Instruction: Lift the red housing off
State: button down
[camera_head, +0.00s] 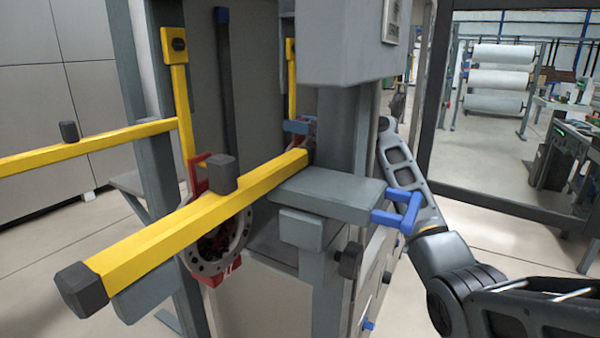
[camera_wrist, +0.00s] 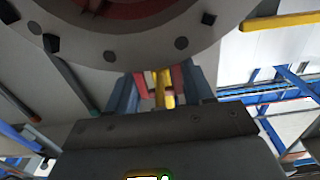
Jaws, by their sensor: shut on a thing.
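In the wrist view my gripper (camera_wrist: 163,88) is shut, with narrow red parts (camera_wrist: 178,79) between its fingers and yellow behind them. A large grey bolted flange with a red centre (camera_wrist: 128,8), seemingly the housing it holds, fills the top of that view. In the head view my arm reaches up behind the grey column, and a small blue and red patch beside the yellow bar's far end may be my gripper; the column hides most of it.
A grey column (camera_head: 340,130) stands between the camera and my arm's end. A grey shelf (camera_head: 328,190) with a blue handle (camera_head: 405,212) juts out from it. A second yellow bar (camera_head: 85,147) lies at left. The floor at right is open.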

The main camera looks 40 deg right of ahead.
aim_at(294, 107)
jog(key=shift+r, duration=0.25)
jog(key=shift+r+p, duration=0.35)
jog(key=shift+r, duration=1.35)
jog(key=shift+s+d, duration=0.1)
jog(key=shift+s, duration=0.05)
jog(key=f+b+v, duration=0.1)
jog(key=b+v, duration=0.4)
jog(key=v, duration=3.9)
jog(key=shift+s+f+b, duration=0.2)
jog(key=shift+s+b, duration=0.1)
jog(key=shift+s, duration=0.05)
